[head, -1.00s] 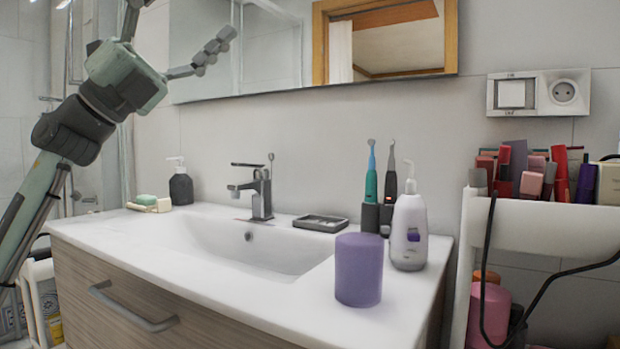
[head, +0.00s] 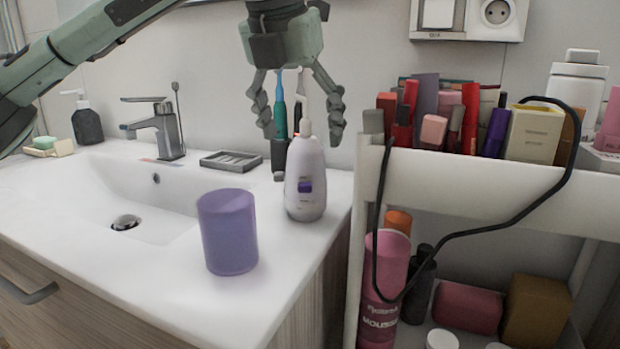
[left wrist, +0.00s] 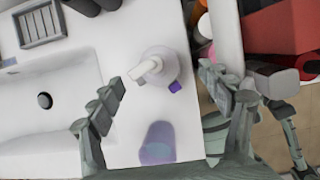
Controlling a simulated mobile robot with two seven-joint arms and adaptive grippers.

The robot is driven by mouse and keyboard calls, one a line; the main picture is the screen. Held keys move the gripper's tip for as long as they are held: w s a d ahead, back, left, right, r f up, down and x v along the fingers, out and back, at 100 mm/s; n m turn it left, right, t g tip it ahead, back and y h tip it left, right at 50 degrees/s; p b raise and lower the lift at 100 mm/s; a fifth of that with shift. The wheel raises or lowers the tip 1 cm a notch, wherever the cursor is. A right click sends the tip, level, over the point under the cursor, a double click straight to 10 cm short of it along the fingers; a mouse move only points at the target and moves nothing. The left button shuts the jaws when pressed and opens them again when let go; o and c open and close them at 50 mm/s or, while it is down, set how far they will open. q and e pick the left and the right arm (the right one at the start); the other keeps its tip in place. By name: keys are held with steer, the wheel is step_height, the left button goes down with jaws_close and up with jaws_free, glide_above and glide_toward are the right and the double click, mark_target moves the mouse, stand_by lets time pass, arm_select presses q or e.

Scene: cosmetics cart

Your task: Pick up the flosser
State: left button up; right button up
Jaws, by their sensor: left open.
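A white, nozzle-topped device with a purple patch, which looks like the flosser (head: 305,185), stands upright on the counter near its right end. It also shows from above in the left wrist view (left wrist: 158,68). My left gripper (head: 302,128) is open and points down over it, with its fingers on either side of the nozzle's height. In the left wrist view the device lies between my left fingertips (left wrist: 160,84); no contact is visible. A teal handheld device (head: 280,112) and a dark one stand just behind it, partly hidden by the gripper.
A purple candle-like cylinder (head: 228,232) stands in front, left of the device. The sink basin (head: 95,200) and dark soap dish (head: 231,161) are further left. The white cart (head: 470,180), crowded with cosmetics, is close on the right, with a black cable (head: 500,217) hanging over it.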

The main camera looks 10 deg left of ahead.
mark_target(304, 147)
arm_select(q)
steer(key=x, duration=0.5)
steer(key=shift+f, duration=0.3)
arm_select(e)
steer(key=shift+w+f, duration=0.1)
steer(key=shift+f, duration=0.5)
arm_select(q)
steer(key=shift+r, duration=0.1)
steer(key=c, duration=1.4)
steer(key=shift+c, duration=0.3)
